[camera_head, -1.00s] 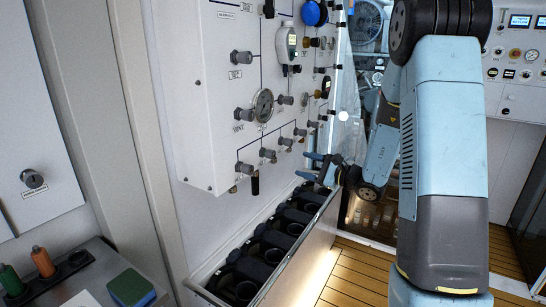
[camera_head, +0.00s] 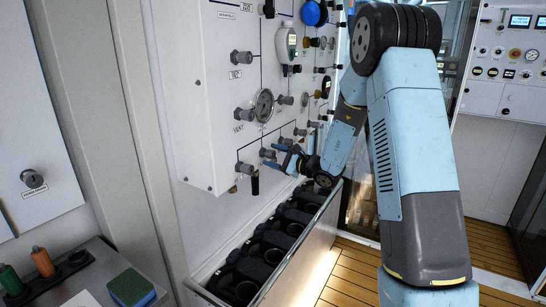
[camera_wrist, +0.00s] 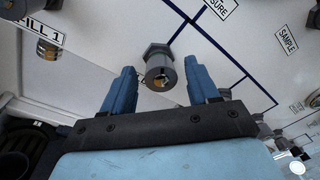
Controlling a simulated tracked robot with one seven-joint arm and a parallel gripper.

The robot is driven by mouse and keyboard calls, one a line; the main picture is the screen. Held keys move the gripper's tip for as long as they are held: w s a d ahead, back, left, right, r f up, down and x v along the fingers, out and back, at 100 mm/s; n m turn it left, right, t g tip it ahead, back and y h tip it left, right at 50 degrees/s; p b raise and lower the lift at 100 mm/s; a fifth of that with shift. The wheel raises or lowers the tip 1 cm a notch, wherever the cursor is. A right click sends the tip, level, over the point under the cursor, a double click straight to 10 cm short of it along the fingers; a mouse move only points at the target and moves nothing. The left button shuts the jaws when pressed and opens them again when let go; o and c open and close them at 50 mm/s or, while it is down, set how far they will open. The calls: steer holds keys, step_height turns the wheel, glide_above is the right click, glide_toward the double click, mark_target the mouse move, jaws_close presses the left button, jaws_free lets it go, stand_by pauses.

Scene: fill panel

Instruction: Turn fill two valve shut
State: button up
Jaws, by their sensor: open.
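A grey valve knob (camera_wrist: 160,70) stands out from the white panel in the wrist view, between and just beyond my fingertips. I take it for the fill two valve, as the knob to its left (camera_wrist: 46,47) is labelled FILL 1; its own label is hidden. In the head view this knob (camera_head: 266,153) sits in the lower row of the panel (camera_head: 215,130). My gripper (camera_head: 272,156) is open, with its blue fingers close to the knob. In the wrist view my gripper (camera_wrist: 158,82) has a finger on each side of it; I cannot tell whether they touch.
Several other knobs and a round gauge (camera_head: 263,104) are close by on the panel. A metal-railed trough (camera_head: 300,250) with black cylinder holders runs below. A bench (camera_head: 75,280) with a green sponge (camera_head: 131,288) is at lower left. Wooden floor lies right of the trough.

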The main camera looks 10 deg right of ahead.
steer(key=shift+w+a, duration=0.25)
steer(key=c, duration=1)
steer(key=shift+c, duration=0.2)
steer(key=shift+m, duration=3)
steer(key=shift+g, duration=0.3)
steer(key=o, duration=1)
